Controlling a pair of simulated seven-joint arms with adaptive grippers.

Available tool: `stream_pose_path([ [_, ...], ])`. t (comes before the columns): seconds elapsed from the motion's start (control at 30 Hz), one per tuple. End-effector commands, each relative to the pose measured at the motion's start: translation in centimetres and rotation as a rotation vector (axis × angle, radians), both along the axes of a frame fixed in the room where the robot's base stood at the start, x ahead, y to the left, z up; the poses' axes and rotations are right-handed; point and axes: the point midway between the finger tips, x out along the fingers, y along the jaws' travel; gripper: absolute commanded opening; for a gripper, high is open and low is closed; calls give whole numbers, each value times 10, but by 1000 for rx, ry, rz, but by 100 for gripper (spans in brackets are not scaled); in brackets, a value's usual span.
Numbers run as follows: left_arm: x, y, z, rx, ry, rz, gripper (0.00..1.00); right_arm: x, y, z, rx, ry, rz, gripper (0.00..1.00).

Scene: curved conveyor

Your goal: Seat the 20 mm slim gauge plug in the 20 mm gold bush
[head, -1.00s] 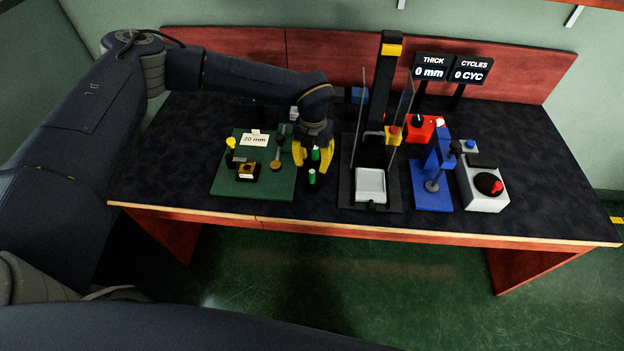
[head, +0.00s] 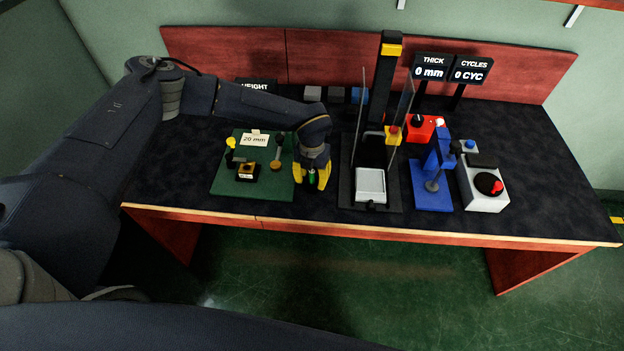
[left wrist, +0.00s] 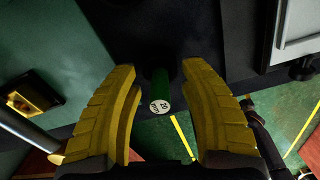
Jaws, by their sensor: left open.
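My left gripper (head: 311,185) is open and points down just right of the green mat. A slim green plug (head: 311,177) stands between its yellow fingers; in the left wrist view the plug (left wrist: 160,92) shows a white end marked 20, with gaps to both fingers. The gold bush (head: 246,167) sits in a small black block on the mat, left of the gripper; the left wrist view shows a gold piece in a dark block (left wrist: 32,97) at the left edge. A second green piece seen earlier is now hidden behind my gripper. My right gripper is not in view.
The green mat (head: 225,185) also bears a 20 mm card (head: 255,140), a yellow-topped piece (head: 230,144) and a gold disc with a stem (head: 276,165). A black stand with clear panels and a white tray (head: 370,185) is close on the gripper's right.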

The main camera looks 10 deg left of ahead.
Motion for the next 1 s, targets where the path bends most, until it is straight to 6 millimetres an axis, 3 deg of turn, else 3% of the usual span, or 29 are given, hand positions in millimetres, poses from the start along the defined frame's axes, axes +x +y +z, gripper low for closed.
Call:
stream_pose_path([
  [0.27,0,0,-2,0,-1,0,43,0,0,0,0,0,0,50],
  [0.63,0,0,-2,0,-1,0,0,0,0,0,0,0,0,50],
  [1.0,0,0,-2,0,-1,0,0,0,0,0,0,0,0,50],
])
